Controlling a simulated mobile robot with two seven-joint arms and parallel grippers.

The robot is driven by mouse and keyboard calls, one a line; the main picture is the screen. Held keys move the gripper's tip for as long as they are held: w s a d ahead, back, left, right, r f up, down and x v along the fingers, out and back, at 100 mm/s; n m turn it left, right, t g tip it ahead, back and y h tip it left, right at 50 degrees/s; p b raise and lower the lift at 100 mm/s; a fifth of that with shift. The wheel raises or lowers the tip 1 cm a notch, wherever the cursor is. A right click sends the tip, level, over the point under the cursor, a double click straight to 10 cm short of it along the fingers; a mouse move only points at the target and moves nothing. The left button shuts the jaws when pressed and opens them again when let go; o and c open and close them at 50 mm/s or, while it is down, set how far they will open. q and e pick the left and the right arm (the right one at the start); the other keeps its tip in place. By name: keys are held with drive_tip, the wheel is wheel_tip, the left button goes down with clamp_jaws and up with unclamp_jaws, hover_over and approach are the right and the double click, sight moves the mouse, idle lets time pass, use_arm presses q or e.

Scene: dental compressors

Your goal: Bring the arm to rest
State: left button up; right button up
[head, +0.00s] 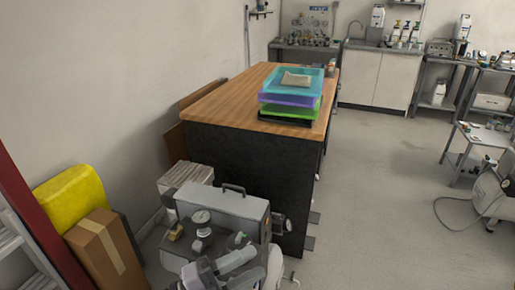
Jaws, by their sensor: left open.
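My left gripper (238,260) is low at the bottom centre of the head view, in front of a grey case-like machine (232,208) with a handle and a round gauge (201,218). The gripper is open, and I see nothing held in it. Its fingers are small and partly lost against the grey parts around them. I cannot tell whether it touches the machine. My right gripper is not in view.
A wood-topped black cabinet (250,165) stands behind the machine, with stacked coloured trays (290,95) on top. A cardboard box (105,248) and a yellow object (70,197) are at the left.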

use_arm(q)
drive_tip(key=s+a+f+n+t+y, duration=0.1)
drive_tip(key=a+f+n+t+y, duration=0.75)
drive_tip(key=n, duration=0.85)
drive_tip(key=s+a+f+n+g+y+p, duration=0.1)
drive_tip(key=s+a+f+n+g+y, duration=0.5)
drive_tip(key=s+a+f, duration=0.3)
wheel_tip(320, 180, down, 2)
drive_tip(key=shift+s+a+f+n+g+y, duration=0.15)
drive_tip(key=shift+s+a+n+g+y, duration=0.25)
drive_tip(key=shift+s+y, duration=0.6)
